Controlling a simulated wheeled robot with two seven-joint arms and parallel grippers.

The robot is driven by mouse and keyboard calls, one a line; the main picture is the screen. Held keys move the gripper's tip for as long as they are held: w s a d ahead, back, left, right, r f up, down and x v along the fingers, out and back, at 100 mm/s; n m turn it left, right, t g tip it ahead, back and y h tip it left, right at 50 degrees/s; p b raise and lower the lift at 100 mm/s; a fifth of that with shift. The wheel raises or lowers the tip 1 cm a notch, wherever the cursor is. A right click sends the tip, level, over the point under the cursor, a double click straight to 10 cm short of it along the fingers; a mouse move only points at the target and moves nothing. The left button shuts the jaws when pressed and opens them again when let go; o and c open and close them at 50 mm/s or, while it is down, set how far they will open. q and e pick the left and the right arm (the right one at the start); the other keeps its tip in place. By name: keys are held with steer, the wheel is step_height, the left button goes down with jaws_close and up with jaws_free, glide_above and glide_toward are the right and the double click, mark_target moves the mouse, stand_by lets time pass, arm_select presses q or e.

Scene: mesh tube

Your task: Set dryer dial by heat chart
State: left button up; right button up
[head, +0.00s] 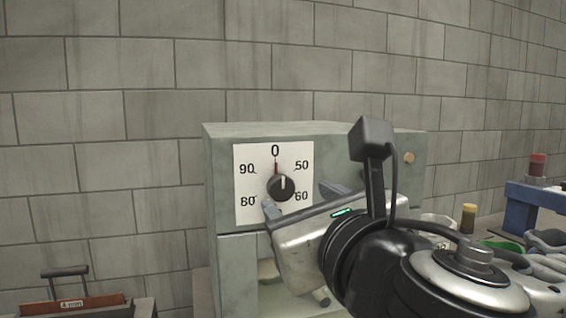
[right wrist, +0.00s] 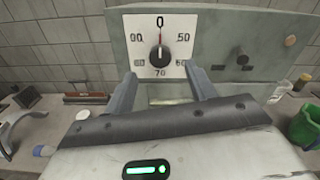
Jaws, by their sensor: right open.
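The dryer (head: 222,190) is a pale green-grey box against the wall. Its white dial plate (head: 247,185) carries 0, 50, 60, 80 and 90 in the head view; 70 shows at the bottom in the right wrist view. The black dial knob (head: 281,188) has a white mark pointing up, at or close to 0; it also shows in the right wrist view (right wrist: 159,60). My right gripper (head: 297,196) is open and empty, its fingers (right wrist: 161,80) pointing at the dial, one to each side below the knob. I see no heat chart. My left gripper is out of view.
A tan button (head: 409,158) sits on the panel's right. At right are a yellow-filled vial (head: 468,217), a blue stand (head: 530,208) and a green container (right wrist: 306,125). A box marked 4 mm (head: 72,304) is at lower left.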

mark_target(282, 188)
steer(key=p+x, duration=0.1)
steer(key=x, duration=0.7)
steer(key=shift+f, duration=0.15)
steer(key=c, duration=1)
